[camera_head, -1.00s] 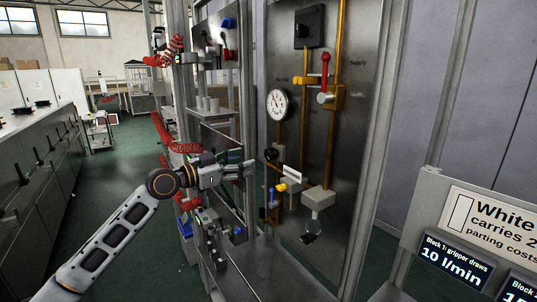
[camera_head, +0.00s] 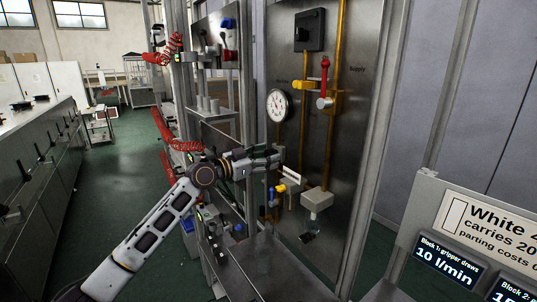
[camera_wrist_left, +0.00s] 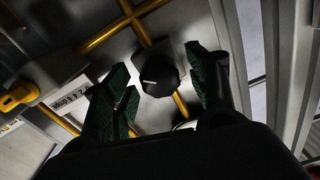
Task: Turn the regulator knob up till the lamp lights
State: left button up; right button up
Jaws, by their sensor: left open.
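The regulator knob is a dark, faceted knob with a pale pointer line. In the left wrist view the knob (camera_wrist_left: 158,78) shows between the open fingers of my left gripper (camera_wrist_left: 160,65), with a gap visible on each side. In the head view my left gripper (camera_head: 277,157) reaches from the left to the panel and hides the knob. The fingers are spread and nothing is gripped. I cannot make out a lit lamp in either view. My right gripper does not show.
The steel panel (camera_head: 345,130) carries yellow pipes, a round gauge (camera_head: 278,105), a red-handled valve (camera_head: 325,70) and a black switch (camera_head: 309,30). A white label (camera_head: 292,172) and a blue-and-yellow fitting (camera_head: 276,192) are close to my gripper. A frame post (camera_head: 373,150) stands right.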

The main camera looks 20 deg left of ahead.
pick_arm(q)
jog(key=shift+w+d, duration=0.3)
jog(key=shift+w, duration=0.15)
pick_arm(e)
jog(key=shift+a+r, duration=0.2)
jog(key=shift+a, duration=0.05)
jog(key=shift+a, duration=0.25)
